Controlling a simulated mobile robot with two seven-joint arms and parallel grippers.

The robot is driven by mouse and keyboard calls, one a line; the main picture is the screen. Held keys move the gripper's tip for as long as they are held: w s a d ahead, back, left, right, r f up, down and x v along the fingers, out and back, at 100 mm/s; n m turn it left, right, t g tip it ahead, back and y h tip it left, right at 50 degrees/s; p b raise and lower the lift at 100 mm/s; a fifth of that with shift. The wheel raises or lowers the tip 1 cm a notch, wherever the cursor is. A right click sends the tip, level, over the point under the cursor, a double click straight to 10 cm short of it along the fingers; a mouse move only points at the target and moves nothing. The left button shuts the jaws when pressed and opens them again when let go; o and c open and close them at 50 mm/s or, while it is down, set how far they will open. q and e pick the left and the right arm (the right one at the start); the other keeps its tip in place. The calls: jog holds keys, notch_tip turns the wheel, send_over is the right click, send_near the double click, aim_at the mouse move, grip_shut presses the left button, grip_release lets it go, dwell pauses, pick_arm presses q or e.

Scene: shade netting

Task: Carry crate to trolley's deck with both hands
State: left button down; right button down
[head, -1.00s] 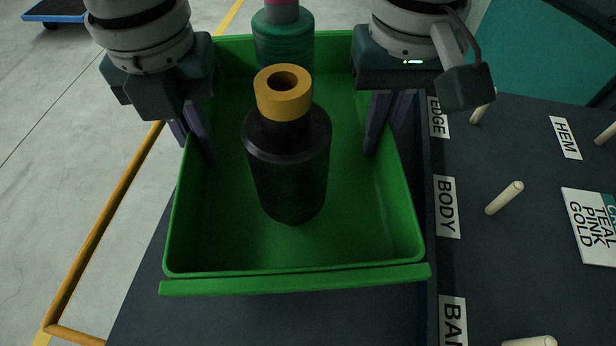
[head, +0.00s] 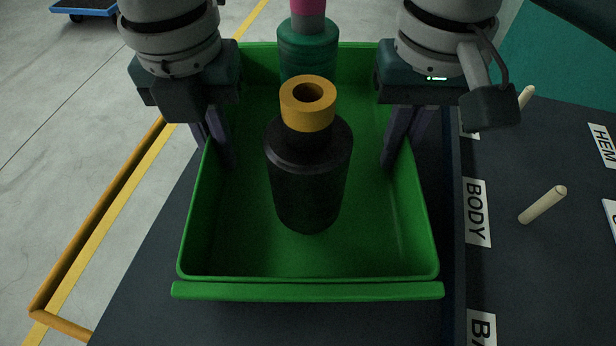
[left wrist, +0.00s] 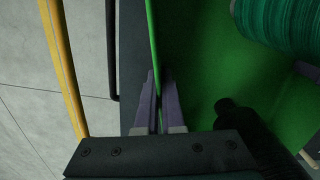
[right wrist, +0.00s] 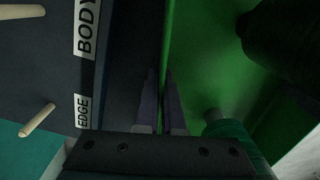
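The green crate (head: 308,291) is in front of me over the dark table. It holds a black spool (head: 306,185) with a yellow top and a teal spool (head: 308,50) with a pink top. My left gripper (head: 222,160) is shut on the crate's left wall; in the left wrist view its fingers (left wrist: 159,100) lie on both sides of the wall. My right gripper (head: 392,160) is shut on the right wall, its fingers (right wrist: 160,100) likewise astride it. The trolley's blue deck (head: 85,4) is partly visible at the top left. I cannot tell whether the crate's bottom touches the table.
The table (head: 145,290) has a labelled right part with a BODY label (head: 477,212) and cream pegs (head: 542,205). An orange rail (head: 100,210) runs along the left. Grey floor with a yellow line (head: 240,45) lies beyond, clear up to the trolley.

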pick_arm(q)
jog(key=shift+a+f+b, duration=0.15)
jog(key=shift+f+b, duration=0.15)
jog(key=shift+f, duration=0.25)
pick_arm(e)
jog(key=shift+d+f, duration=0.1)
jog(key=shift+f, duration=0.4)
pick_arm(q)
jog(key=c, duration=1.5)
grip_release()
pick_arm(e)
jog(key=c, duration=1.5)
grip_release()
jog(key=shift+f, duration=0.1)
pick_arm(q)
jog(key=o, duration=0.5)
jog(key=shift+c, duration=0.2)
pick_arm(e)
jog(key=o, duration=0.5)
jog(key=shift+c, duration=0.2)
pick_arm(q)
jog(key=shift+r, duration=0.1)
notch_tip(320, 180, up, 12)
jog(key=shift+f, duration=0.1)
pick_arm(e)
jog(key=shift+r, duration=0.2)
jog(key=shift+w+r, duration=0.1)
jog(key=shift+r, duration=0.3)
notch_tip(320, 180, up, 11)
jog(key=shift+r, duration=0.1)
